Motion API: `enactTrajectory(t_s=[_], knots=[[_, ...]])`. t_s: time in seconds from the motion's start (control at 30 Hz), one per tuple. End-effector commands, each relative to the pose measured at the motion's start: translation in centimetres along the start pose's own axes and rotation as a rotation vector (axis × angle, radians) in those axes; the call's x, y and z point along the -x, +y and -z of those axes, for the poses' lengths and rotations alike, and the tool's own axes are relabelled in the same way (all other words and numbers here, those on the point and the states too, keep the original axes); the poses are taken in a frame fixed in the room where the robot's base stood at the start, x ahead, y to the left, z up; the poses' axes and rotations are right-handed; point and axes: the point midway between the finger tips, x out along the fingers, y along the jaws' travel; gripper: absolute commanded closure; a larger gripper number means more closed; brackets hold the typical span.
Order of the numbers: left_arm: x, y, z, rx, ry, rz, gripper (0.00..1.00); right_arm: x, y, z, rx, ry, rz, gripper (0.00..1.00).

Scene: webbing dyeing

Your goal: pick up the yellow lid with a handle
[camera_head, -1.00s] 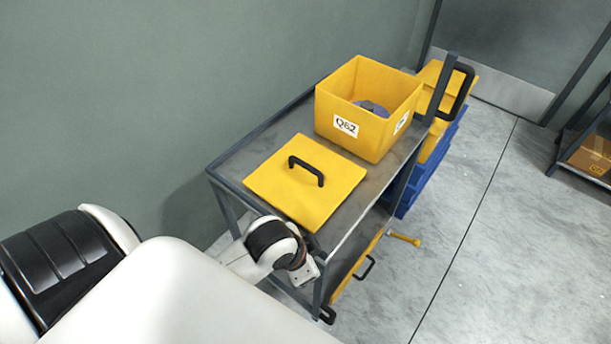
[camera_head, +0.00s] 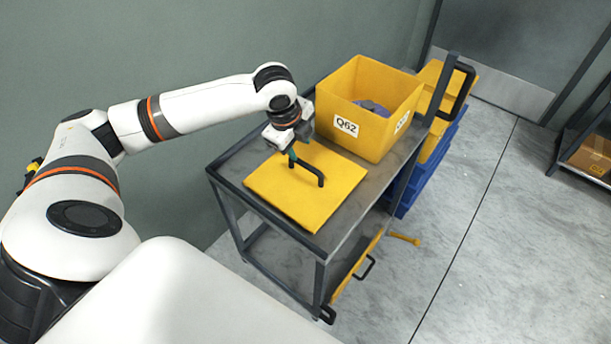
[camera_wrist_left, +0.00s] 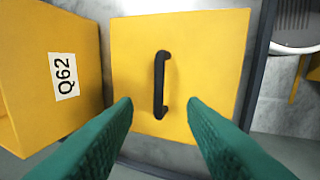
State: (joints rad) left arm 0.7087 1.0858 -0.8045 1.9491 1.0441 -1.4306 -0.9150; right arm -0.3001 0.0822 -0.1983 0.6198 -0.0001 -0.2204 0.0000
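The yellow lid (camera_head: 318,205) lies flat on the top shelf of the metal cart, with a black handle (camera_head: 309,172) standing up from its middle. My left gripper (camera_head: 290,153) is above the far-left part of the lid, close to the handle, and partly hides it. In the left wrist view, the green fingers of my left gripper (camera_wrist_left: 160,112) are spread wide and empty, with the handle (camera_wrist_left: 160,84) between and beyond them. The whole lid (camera_wrist_left: 205,60) shows under it there. My right gripper is in no view.
A yellow bin labelled Q62 (camera_head: 345,126) stands on the cart (camera_head: 345,225) beside the lid, with grey material inside. Yellow and blue bins (camera_head: 440,150) are stacked behind the cart. A wall is on the left; open floor is on the right.

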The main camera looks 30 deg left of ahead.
Motion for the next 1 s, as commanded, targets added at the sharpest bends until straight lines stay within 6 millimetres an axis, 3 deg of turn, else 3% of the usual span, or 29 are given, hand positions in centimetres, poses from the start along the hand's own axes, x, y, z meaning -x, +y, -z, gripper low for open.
enactTrajectory(t_s=[0.33, 0.57, 0.83, 1.0], knots=[[-5.0, 0.1, 0.4, -0.003, 0.001, 0.005, 0.62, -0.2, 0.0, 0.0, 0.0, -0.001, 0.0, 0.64], [-6.8, 0.1, 0.4, -0.002, 0.002, 0.003, 0.62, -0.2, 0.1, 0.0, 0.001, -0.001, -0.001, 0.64], [-10.7, 0.0, 0.4, -0.003, 0.002, 0.003, 0.62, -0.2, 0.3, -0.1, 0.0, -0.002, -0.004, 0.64], [-11.7, 0.1, 0.4, -0.004, 0.003, 0.001, 0.62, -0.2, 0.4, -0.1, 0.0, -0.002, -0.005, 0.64]])
